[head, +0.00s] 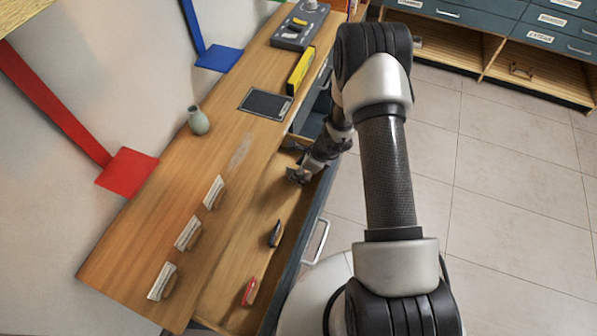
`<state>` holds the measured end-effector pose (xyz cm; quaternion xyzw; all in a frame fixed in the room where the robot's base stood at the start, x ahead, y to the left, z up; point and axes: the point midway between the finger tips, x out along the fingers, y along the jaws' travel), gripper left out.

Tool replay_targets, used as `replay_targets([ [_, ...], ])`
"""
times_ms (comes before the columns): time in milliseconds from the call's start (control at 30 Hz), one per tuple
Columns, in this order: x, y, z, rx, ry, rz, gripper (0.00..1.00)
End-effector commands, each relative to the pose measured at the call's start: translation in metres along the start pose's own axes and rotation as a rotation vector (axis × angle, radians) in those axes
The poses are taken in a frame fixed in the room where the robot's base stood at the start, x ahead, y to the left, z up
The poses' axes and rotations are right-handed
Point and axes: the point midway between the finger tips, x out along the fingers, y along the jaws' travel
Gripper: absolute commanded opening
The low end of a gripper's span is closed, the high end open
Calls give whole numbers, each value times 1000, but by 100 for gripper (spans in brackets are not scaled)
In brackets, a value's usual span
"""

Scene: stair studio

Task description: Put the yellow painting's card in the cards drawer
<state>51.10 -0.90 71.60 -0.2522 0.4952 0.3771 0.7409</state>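Three white cards in small wooden stands stand in a row on the wooden bench: an upper card (213,191), a middle card (187,232) and a lower card (161,280). Their faces are too small to read, so I cannot tell which belongs to the yellow painting. No yellow painting is in view. A drawer (233,315) under the bench is pulled open; whether it is the cards drawer I cannot tell. My gripper (296,177) is low over the drawer's far part, right of the cards. Its fingers are too small and dark to judge, and anything between them is hidden.
The open drawer holds a dark-topped object (275,234) and a red-topped one (249,291). On the bench are a grey-green vase (198,121), a dark tablet (265,103), a yellow box (300,71) and a grey control box (299,26). Tiled floor (510,200) is clear at right.

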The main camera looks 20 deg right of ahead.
Motion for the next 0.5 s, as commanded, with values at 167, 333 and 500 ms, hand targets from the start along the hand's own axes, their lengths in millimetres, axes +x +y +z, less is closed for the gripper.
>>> replay_targets([
  [167, -47, -1, 2, 1, -1, -2, 44],
  [333, -76, -1, 1, 0, 0, -2, 44],
  [500, -91, 0, 2, -4, -1, -1, 44],
])
